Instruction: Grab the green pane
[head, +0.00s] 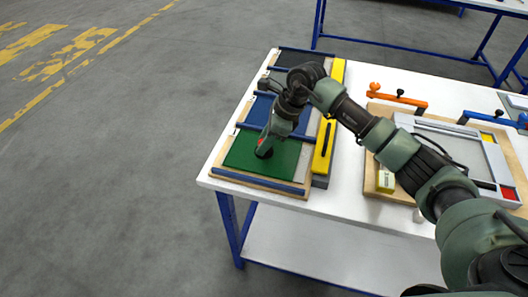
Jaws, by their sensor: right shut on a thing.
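The green pane (246,155) lies flat in the nearest section of a wood-edged rack at the left end of the white table. My right gripper (264,150) is over the pane, at the black round knob on its top, and is shut on it. The arm comes in from the right and hides part of the pane's far side. My left gripper is not in view.
Blue (258,110) and dark panes lie in the rack behind the green one. A yellow bar (324,146) stands to its right. A grey frame fixture (455,140) with orange (398,96) and blue (492,119) clamps is on the right of the table (350,201).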

